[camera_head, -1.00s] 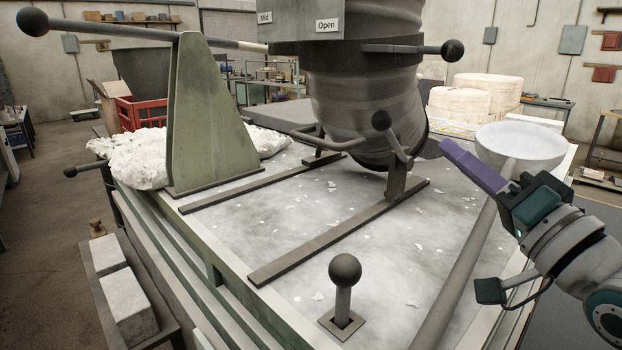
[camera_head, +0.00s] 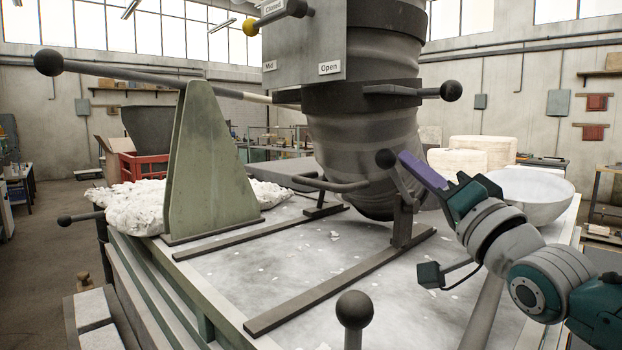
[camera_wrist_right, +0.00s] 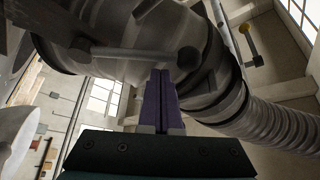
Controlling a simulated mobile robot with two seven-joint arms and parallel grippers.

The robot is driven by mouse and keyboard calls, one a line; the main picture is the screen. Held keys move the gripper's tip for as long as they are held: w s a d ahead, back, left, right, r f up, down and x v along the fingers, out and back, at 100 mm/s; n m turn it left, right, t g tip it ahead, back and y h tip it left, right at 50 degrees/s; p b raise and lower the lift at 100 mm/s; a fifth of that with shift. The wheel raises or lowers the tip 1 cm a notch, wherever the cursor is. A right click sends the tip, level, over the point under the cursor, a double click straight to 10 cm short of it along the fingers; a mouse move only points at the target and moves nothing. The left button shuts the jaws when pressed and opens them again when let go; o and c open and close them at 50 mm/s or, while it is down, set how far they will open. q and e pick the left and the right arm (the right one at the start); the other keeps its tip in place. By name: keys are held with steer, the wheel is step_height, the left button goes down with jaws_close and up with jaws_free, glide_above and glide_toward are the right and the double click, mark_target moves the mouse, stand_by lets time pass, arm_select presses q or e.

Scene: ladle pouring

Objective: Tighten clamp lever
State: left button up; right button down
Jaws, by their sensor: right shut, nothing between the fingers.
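A short lever with a dark ball knob (camera_head: 386,158) stands on a bracket on the dark rail, in front of the ribbed grey vessel (camera_head: 362,130); it appears to be the clamp lever. My right gripper (camera_head: 404,158) comes in from the right, its purple fingers shut and empty. The fingertips are right beside the knob in the head view; I cannot tell whether they touch. In the right wrist view the fingers (camera_wrist_right: 160,88) are together, pointing at the vessel's dark underside. My left gripper is not in view.
Another ball-ended lever (camera_head: 450,91) sticks out from the vessel above my gripper. A white bowl (camera_head: 535,190) stands behind my right arm. A knobbed post (camera_head: 354,310) rises at the front, and a green upright plate (camera_head: 205,165) stands left. The tabletop between is mostly clear.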

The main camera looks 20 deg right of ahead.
steer(key=shift+a+f, duration=0.25)
steer(key=shift+a, duration=0.05)
